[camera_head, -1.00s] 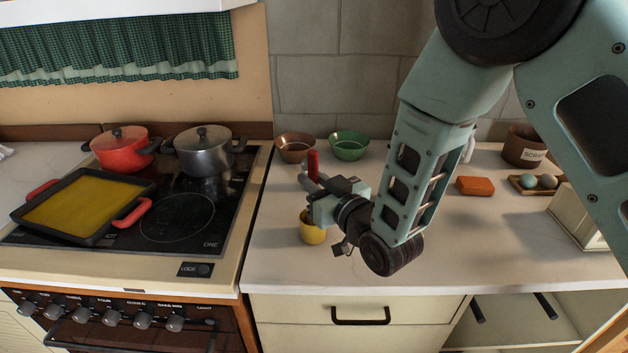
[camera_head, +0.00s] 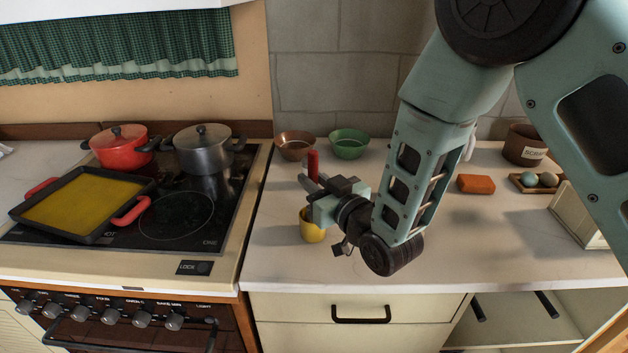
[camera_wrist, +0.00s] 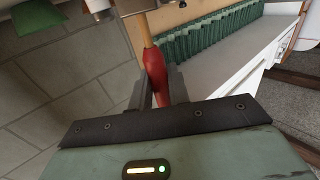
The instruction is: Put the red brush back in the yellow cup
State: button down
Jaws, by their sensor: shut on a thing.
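The red brush (camera_head: 313,164) stands roughly upright between the fingers of my gripper (camera_head: 312,190). In the wrist view the brush (camera_wrist: 155,72) shows a red handle part and a wooden-coloured part toward the top of the picture, with the fingers (camera_wrist: 160,88) shut on the red part. The yellow cup (camera_head: 312,230) stands on the counter directly below my gripper. The gripper covers part of the cup's rim and the lower part of the brush, so I cannot tell whether the brush's lower end is inside the cup.
A brown bowl (camera_head: 294,146) and a green bowl (camera_head: 349,144) stand behind the gripper. An orange block (camera_head: 476,184) lies to the right on the counter (camera_head: 280,262). The stove at left holds a red pot (camera_head: 122,148), a grey pot (camera_head: 203,152) and a yellow-filled pan (camera_head: 85,206).

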jog(key=shift+f, duration=0.2)
dwell(0.3)
jog(key=c, duration=1.3)
grip_release()
jog(key=shift+o, duration=0.2)
jog(key=shift+s, duration=0.1)
jog(key=b+v, duration=0.3)
jog(key=v, duration=0.6)
dwell(0.5)
